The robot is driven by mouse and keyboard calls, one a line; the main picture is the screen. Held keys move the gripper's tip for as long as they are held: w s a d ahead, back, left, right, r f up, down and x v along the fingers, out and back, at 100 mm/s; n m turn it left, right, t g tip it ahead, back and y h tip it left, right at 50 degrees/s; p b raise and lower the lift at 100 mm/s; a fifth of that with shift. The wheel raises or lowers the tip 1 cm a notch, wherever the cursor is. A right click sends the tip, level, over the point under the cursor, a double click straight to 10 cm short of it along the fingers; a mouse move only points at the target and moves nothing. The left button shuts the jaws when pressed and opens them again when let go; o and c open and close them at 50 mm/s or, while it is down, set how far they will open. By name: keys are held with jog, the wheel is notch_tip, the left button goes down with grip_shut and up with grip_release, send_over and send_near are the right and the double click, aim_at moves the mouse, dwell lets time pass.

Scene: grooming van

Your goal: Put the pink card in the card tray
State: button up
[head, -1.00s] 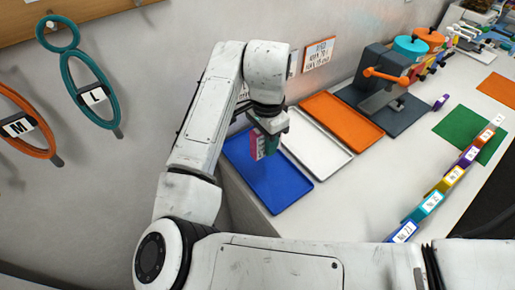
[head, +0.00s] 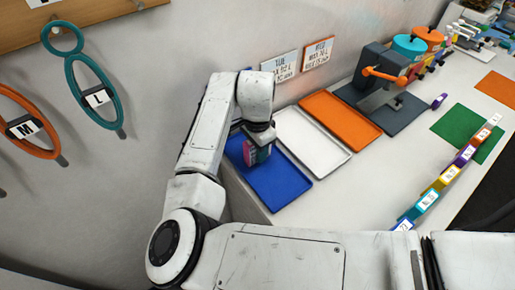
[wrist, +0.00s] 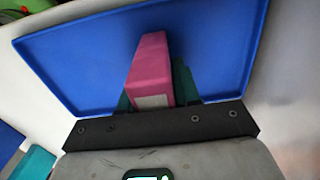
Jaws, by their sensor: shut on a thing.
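The pink card (head: 249,151) is a thick pink block with a pale label. My gripper (head: 257,153) is shut on it, over the left part of the blue tray (head: 283,190). In the wrist view the pink card (wrist: 150,65) sits between the dark green fingers (wrist: 152,95), with the blue tray (wrist: 75,60) behind it. I cannot tell whether the card touches the tray floor. The arm hides the tray's far left corner. No readable label shows which tray is the card tray.
A white tray (head: 313,148) and an orange tray (head: 341,118) lie beside the blue one. Two signs (head: 300,62) are on the wall behind. A dark press-like device (head: 385,75) stands further right. Coloured labelled blocks (head: 445,178) line the counter's front edge.

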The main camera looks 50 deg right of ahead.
jog(key=o, duration=1.1)
jog(key=shift+f, duration=0.1)
jog(key=shift+c, duration=0.2)
notch_tip(320, 180, up, 12)
jog(key=shift+r+b, duration=0.2)
jog(key=shift+b, duration=0.55)
